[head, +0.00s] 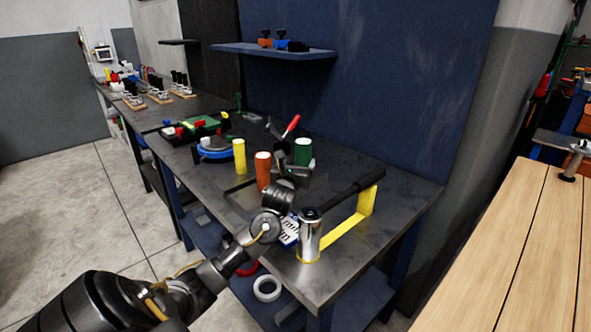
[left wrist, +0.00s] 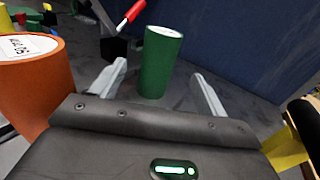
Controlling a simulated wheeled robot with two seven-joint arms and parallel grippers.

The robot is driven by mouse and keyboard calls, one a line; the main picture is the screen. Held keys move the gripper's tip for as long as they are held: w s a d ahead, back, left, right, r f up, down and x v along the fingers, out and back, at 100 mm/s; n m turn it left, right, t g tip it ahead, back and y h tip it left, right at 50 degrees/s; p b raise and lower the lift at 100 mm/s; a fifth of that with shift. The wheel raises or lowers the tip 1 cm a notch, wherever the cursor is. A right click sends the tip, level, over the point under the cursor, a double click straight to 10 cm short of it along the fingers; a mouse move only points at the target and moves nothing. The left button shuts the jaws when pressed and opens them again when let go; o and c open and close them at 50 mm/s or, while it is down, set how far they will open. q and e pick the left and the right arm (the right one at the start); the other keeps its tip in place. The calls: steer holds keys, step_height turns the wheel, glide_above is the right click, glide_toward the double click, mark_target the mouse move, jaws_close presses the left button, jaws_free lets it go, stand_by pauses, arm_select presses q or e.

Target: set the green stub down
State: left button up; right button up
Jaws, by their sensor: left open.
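The green stub (head: 303,152) is an upright green cylinder with a pale top, standing on the dark workbench (head: 392,198). In the left wrist view the green stub (left wrist: 160,62) stands between and just beyond the fingers of my left gripper (left wrist: 158,85), with gaps on both sides. My left gripper (head: 295,172) is open and its fingers point toward the stub. An orange stub (head: 263,170) stands close to the left of the gripper, large in the left wrist view (left wrist: 38,85). My right gripper is in neither view.
A yellow cylinder (head: 239,155) stands left of the orange one. A red-handled tool (head: 291,125) lies behind the green stub. A yellow bracket with a black bar (head: 345,225) and a metal cylinder (head: 308,240) stand near the front. Bare bench lies at right.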

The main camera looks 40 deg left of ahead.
arm_select(q)
steer(key=v, duration=0.2)
steer(key=shift+s+d, duration=0.2)
steer(key=shift+s, duration=0.15)
